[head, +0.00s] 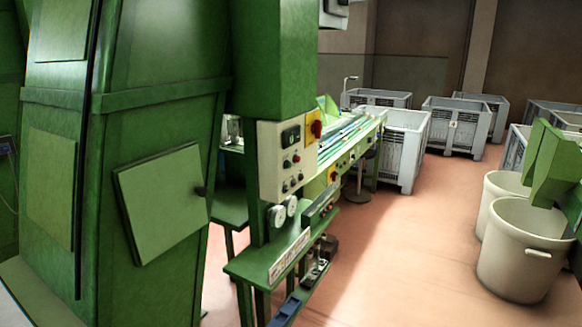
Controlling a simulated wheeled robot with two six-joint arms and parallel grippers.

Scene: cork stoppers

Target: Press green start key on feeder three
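A pale control panel (285,160) is fixed to a green machine column in the middle of the head view. It carries a dark display (291,136) and several small round buttons. One small button (287,165) looks green, beside a red one (296,159), but they are too small to be sure. I cannot read any number that marks feeder three. Neither of my grippers is in view.
A large green machine body (150,120) with a square hatch fills the left. A green bench (265,262) juts out below the panel. White buckets (520,262) stand at right, grey crates (455,125) at the back. The reddish floor (400,250) between is clear.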

